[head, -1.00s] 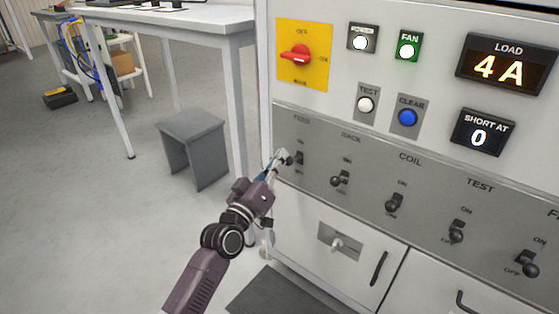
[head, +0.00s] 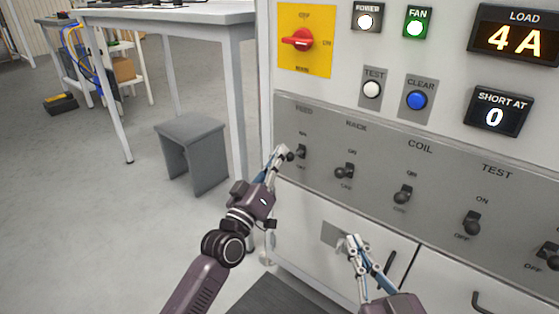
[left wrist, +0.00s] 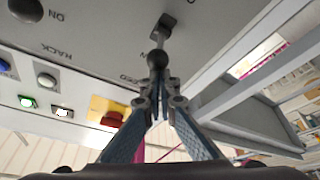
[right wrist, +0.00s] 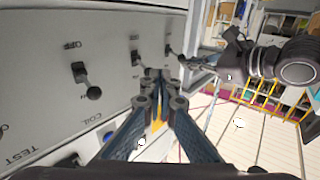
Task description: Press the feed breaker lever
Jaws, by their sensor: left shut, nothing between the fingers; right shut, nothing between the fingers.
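The feed breaker lever (head: 302,150) is a small black toggle with a round knob, at the left end of the grey breaker strip. It shows in the left wrist view (left wrist: 157,62) just beyond the fingertips. My left gripper (head: 284,151) is shut and empty, its tips right at the knob; I cannot tell whether they touch it. The fingers partly cover the lever's left side in the head view. I cannot tell if the lever is up or down. My right gripper (head: 352,240) is shut and empty, in front of the lower cabinet, below the rack lever.
The rack lever (head: 346,170), coil lever (head: 404,192) and test lever (head: 472,222) follow to the right. Above are the red rotary switch (head: 299,39), the load display (head: 519,40) reading 4 A and the short display (head: 497,112) reading 0. A grey stool (head: 190,135) stands left.

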